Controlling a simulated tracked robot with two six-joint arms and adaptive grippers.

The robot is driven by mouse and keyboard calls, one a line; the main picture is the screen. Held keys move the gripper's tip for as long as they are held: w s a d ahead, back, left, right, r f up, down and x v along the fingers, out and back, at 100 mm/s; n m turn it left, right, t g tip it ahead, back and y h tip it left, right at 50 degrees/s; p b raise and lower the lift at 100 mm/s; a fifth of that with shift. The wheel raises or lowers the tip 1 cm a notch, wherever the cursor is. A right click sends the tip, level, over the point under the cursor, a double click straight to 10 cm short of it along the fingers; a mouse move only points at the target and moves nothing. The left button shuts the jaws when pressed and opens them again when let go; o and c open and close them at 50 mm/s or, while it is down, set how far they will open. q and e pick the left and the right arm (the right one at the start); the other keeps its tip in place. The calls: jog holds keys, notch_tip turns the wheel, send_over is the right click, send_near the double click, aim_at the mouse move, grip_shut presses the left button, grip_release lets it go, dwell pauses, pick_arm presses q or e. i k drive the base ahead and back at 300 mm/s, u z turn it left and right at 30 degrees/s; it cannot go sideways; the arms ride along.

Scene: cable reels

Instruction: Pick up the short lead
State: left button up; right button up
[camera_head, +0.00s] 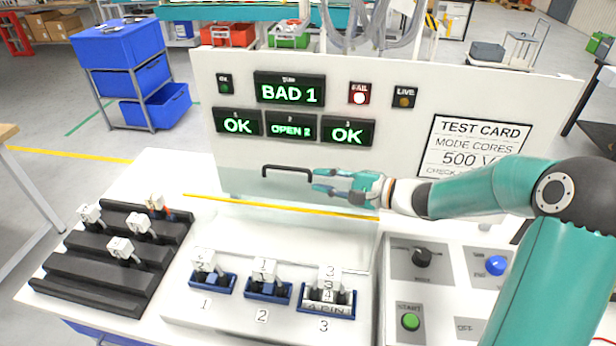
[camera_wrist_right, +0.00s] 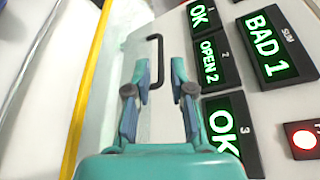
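Several white-headed leads sit in the black slotted rack (camera_head: 60,287) at the left: one at the far left (camera_head: 90,214), one at the back with a red-orange bit (camera_head: 156,204), and two nearer the middle (camera_head: 138,224) (camera_head: 122,249). I cannot tell which is the short one. More white plugs stand in the blue sockets marked 1 (camera_head: 204,262), 2 (camera_head: 264,270) and 3 (camera_head: 329,280). My right gripper (camera_head: 317,181) is open, with its fingertips at a black bar handle (camera_head: 288,168). In the right wrist view the handle (camera_wrist_right: 157,62) lies between the spread fingertips. My left gripper is not in view.
A clear cover with a yellow edge (camera_head: 270,206) stands behind the sockets. The panel's display (camera_head: 290,92) reads BAD 1, and the red FAIL lamp (camera_head: 359,97) is lit. A control box with a green START button (camera_head: 410,321) is at the right.

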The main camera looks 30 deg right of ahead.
aim_at(264, 271)
jog(key=k, duration=1)
